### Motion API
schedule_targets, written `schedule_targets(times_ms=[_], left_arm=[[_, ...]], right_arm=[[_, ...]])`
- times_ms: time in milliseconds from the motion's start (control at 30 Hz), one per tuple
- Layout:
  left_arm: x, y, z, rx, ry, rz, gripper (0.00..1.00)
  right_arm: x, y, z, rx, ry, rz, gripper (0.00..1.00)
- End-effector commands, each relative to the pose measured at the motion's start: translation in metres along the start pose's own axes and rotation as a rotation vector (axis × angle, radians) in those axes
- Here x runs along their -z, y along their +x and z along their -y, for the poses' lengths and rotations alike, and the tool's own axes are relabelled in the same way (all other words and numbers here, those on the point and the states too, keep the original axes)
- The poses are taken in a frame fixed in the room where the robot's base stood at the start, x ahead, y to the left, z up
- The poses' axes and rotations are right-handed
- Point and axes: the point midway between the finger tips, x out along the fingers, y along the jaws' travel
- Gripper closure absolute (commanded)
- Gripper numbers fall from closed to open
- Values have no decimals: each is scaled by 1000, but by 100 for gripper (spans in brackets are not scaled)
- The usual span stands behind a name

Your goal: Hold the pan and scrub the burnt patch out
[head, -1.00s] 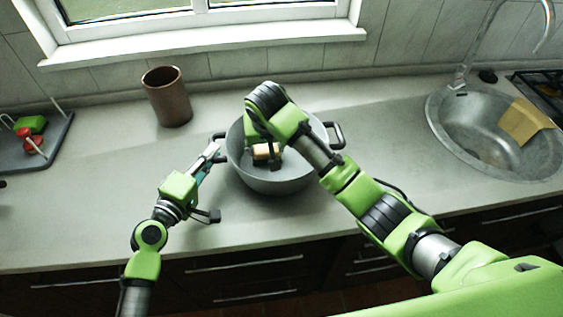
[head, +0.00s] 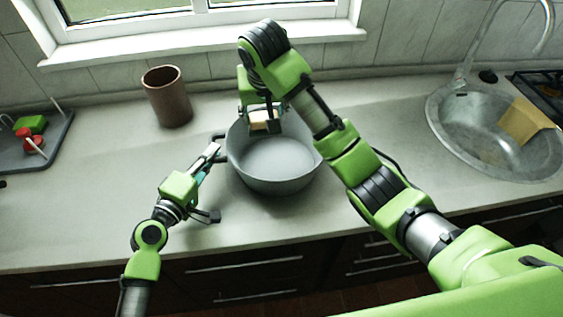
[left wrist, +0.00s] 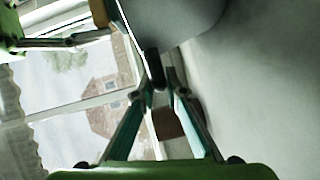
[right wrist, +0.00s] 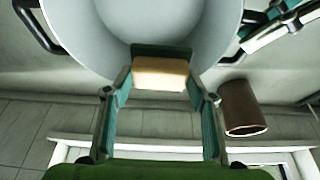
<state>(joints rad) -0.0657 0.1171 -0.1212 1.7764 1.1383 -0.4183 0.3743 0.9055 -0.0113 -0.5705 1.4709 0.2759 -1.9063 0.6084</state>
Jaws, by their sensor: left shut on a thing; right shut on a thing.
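The grey pan (head: 275,162) stands on the counter, its pale inside facing up. I see no dark burnt patch on the part of the inside that shows. My left gripper (head: 213,151) is shut on the pan's left handle (head: 219,137); the left wrist view shows the fingers closed on the dark handle (left wrist: 154,68) beside the pan wall. My right gripper (head: 261,112) is shut on a tan sponge (right wrist: 160,73) and holds it raised near the pan's back rim. The right arm hides the pan's right handle in the head view.
A brown cup (head: 167,96) stands behind and left of the pan. A dark tray (head: 56,140) with a green block (head: 32,124) and a red item (head: 27,139) is at far left. A sink (head: 455,125) with a tan cloth (head: 525,121) is at right. The front counter is clear.

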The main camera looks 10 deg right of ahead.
Motion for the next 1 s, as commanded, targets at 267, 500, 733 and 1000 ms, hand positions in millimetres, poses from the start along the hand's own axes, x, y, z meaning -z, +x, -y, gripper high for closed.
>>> schedule_targets(times_ms=[267, 500, 733, 1000], left_arm=[[0, 0, 0, 0, 0, -1, 100], [0, 0, 0, 0, 0, -1, 100], [0, 0, 0, 0, 0, -1, 100], [0, 0, 0, 0, 0, -1, 100]], right_arm=[[2, -6, 0, 0, -1, 0, 66], [2, -5, -11, -2, 1, 1, 66], [2, -5, -46, -1, 2, 0, 66], [2, -5, -86, -2, 1, 1, 66]])
